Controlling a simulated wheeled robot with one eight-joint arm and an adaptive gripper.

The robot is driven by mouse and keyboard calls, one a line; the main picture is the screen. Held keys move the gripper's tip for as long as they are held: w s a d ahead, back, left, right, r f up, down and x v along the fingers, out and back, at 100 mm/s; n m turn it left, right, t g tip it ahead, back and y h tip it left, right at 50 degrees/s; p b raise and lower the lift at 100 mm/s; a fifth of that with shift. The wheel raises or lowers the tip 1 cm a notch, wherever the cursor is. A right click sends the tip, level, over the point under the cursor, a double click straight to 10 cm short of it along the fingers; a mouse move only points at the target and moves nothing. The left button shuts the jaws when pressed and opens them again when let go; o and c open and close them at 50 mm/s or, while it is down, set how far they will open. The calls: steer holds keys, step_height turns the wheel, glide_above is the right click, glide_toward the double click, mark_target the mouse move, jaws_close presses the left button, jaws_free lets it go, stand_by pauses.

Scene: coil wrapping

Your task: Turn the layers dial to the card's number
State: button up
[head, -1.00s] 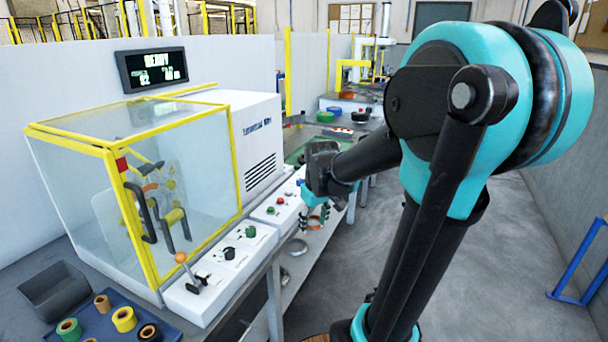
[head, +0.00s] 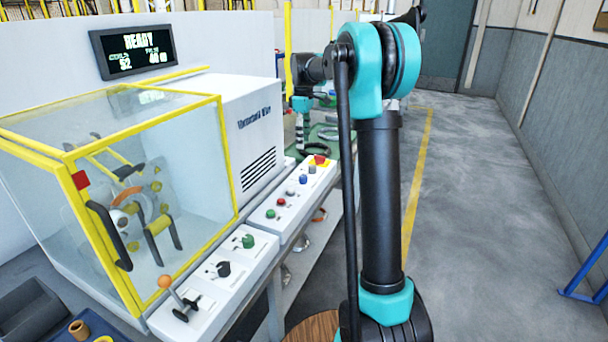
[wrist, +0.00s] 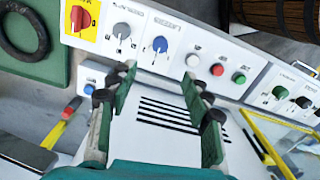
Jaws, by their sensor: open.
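Labelled dials sit on the control strip, but the lettering is too small to read, so I cannot tell which is the layers dial. The wrist view shows a grey dial (wrist: 122,31) and a blue dial (wrist: 160,45), beyond my fingertips. A green dial (wrist: 280,92) and a black dial (wrist: 303,102) are at its right; the head view shows the green dial (head: 248,241) and black dial (head: 223,268) on the near panel. My gripper (wrist: 158,82) is open and empty, its fingers pointing toward the blue dial, apart from it. I see no card I can identify.
A red switch (wrist: 83,17) and white (wrist: 193,60), red (wrist: 217,69) and green (wrist: 239,77) buttons flank the dials. A yellow-framed clear guard (head: 170,170) and an orange-knobbed lever (head: 165,282) stand nearby. The display (head: 137,52) reads READY. Open floor lies to the right.

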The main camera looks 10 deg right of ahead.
mark_target(303, 176)
step_height(303, 176, down, 15)
steer(key=shift+f, duration=0.1)
stand_by(0.3)
steer(key=shift+c, duration=0.4)
jaws_close()
steer(key=shift+m, duration=0.4)
steer(key=m, duration=0.5)
steer(key=shift+m, duration=0.3)
steer(key=m, duration=0.5)
steer(key=shift+m, duration=0.4)
